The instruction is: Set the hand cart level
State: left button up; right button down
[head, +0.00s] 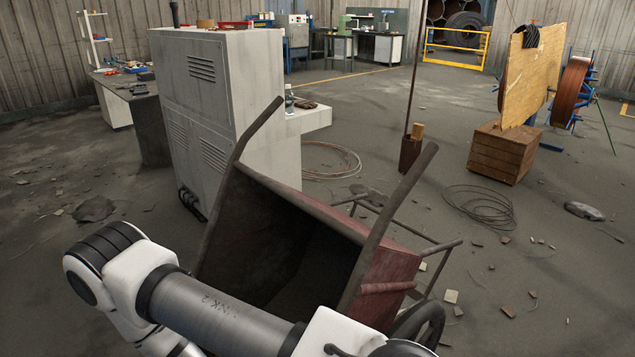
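The hand cart (300,185) is in the middle of the head view, just beyond my arm. It has a rusty red tub with a dark inside, and it is tilted, with the open side of the tub facing me. Its two handles (405,205) point up and away at a steep slant. A metal leg frame sticks out on the right side, and a dark wheel (432,322) shows at the lower right. One of my arms crosses the bottom of the view and hides the cart's lower front. Neither gripper is in view, so contact with the cart cannot be seen.
A grey cabinet (225,110) stands close behind the cart on the left. A wooden crate (503,152) and a wire coil (480,207) are at the right. Rubble bits lie on the floor at the lower right. Open floor stretches behind, toward a yellow rail (455,47).

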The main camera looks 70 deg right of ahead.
aim_at(284, 253)
jog(key=z, duration=1.95)
